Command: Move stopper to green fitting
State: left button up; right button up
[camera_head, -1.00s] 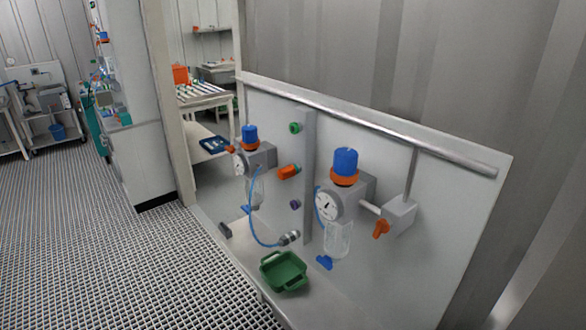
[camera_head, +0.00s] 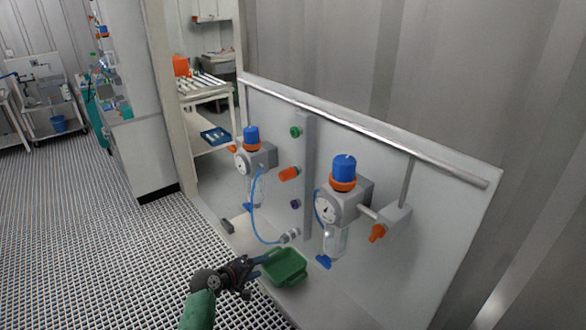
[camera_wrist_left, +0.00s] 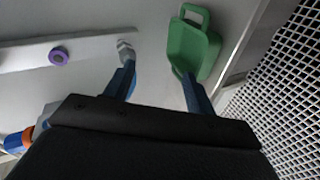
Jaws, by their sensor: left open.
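An orange stopper (camera_head: 289,173) sits on the middle fitting of a grey upright bar on the panel. The green fitting (camera_head: 295,131) is above it on the same bar and looks bare. My left gripper (camera_head: 262,261) is low in front of the panel, beside the green tray and well below the stopper. Its two fingers are apart and empty, also in the left wrist view (camera_wrist_left: 158,86). The stopper and green fitting do not show in the left wrist view. My right gripper is not in view.
A purple fitting (camera_head: 295,204) is lowest on the bar; it also shows in the wrist view (camera_wrist_left: 58,56). The green tray (camera_head: 303,273) and a blue hose's silver connector (camera_head: 289,236) lie near my gripper. Regulators with blue caps (camera_head: 251,133) (camera_head: 344,164) flank the bar.

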aim_at(281, 177)
pick_arm(q)
jog(key=w+d+r+t+h+p, duration=0.1)
jog(key=w+r+h, duration=0.1)
jog(key=r, duration=1.1)
jog(key=w+r+n+h+p, duration=0.1)
jog(key=w+r, duration=0.3)
jog(key=r, duration=1)
jog(key=shift+d+t+h, duration=0.4)
jog(key=shift+h, duration=0.5)
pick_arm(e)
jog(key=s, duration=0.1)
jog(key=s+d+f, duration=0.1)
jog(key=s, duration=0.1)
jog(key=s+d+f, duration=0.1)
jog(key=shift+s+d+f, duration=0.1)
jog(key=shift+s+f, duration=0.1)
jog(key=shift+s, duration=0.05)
pick_arm(q)
jog(key=shift+w, duration=0.1)
